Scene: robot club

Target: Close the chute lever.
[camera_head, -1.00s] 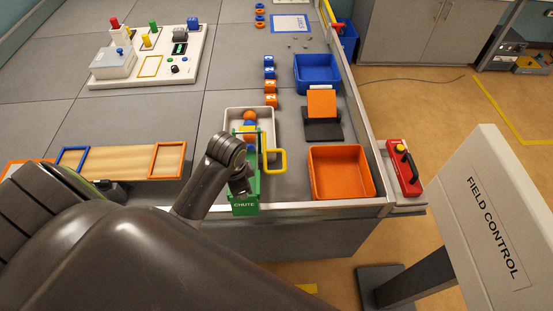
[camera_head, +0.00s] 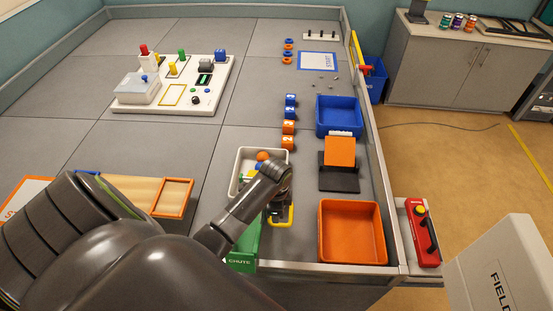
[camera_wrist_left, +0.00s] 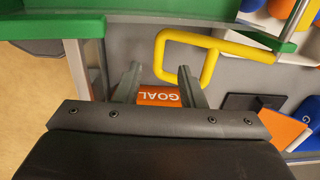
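The green chute (camera_head: 243,250) stands at the table's front edge, partly behind my left arm. The chute lever (camera_head: 291,216) ends in a yellow loop handle, mostly hidden by my left gripper (camera_head: 277,208). In the left wrist view the yellow loop (camera_wrist_left: 161,55) shows whole, its rod running right beneath the green chute frame (camera_wrist_left: 150,12). My left gripper's two fingers (camera_wrist_left: 158,75) are apart with nothing held between them. The right fingertip overlaps the loop in that view; I cannot tell whether it touches. My right gripper is not in view.
A white tray (camera_head: 237,172) with balls lies behind the chute. An orange bin (camera_head: 381,232) stands right of the lever, a black stand with an orange panel (camera_head: 340,152) behind it. A red switch box (camera_head: 425,250) is outside the table rim. Open table lies left of the tray.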

